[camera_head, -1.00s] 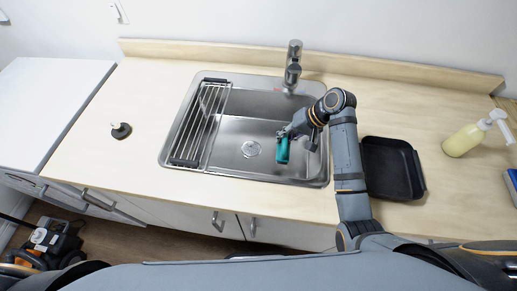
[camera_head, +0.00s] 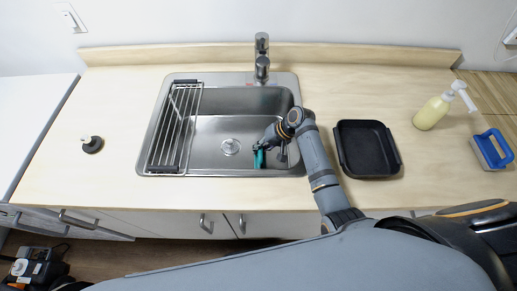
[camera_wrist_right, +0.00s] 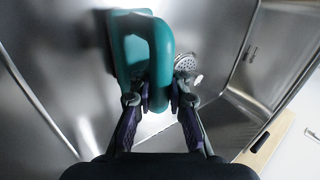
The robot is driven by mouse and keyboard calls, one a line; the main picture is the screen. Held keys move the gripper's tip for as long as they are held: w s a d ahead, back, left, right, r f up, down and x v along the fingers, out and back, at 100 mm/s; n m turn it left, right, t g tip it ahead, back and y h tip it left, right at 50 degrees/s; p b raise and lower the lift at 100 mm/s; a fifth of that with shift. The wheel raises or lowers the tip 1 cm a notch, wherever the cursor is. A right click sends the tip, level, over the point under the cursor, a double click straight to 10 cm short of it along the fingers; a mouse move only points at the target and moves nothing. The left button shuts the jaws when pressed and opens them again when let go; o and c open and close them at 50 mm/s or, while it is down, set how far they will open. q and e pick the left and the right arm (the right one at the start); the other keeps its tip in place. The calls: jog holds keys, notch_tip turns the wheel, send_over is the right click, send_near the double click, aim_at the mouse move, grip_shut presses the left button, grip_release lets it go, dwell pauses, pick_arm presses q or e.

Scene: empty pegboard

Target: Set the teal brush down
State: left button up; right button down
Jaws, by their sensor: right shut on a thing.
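The teal brush (camera_head: 259,158) is over the right part of the sink basin, gripped by my right gripper (camera_head: 268,146). In the right wrist view the brush (camera_wrist_right: 160,60) shows a looped handle, with the two fingers of the gripper (camera_wrist_right: 159,103) closed on its near end. A flat teal part lies behind the loop. I cannot tell whether the brush touches the basin floor. The steel sink (camera_head: 222,103) is set in the wooden counter. My left gripper is not in view.
A small dark-based item (camera_head: 92,145) sits left. Counter left of the sink is mostly clear.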

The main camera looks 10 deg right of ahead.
jog(key=shift+f, duration=0.25)
jog(key=c, duration=1.3)
grip_release()
jog(key=shift+r, duration=0.15)
jog(key=v, duration=1.2)
jog(key=shift+b, duration=0.3)
jog(key=shift+w, duration=0.1)
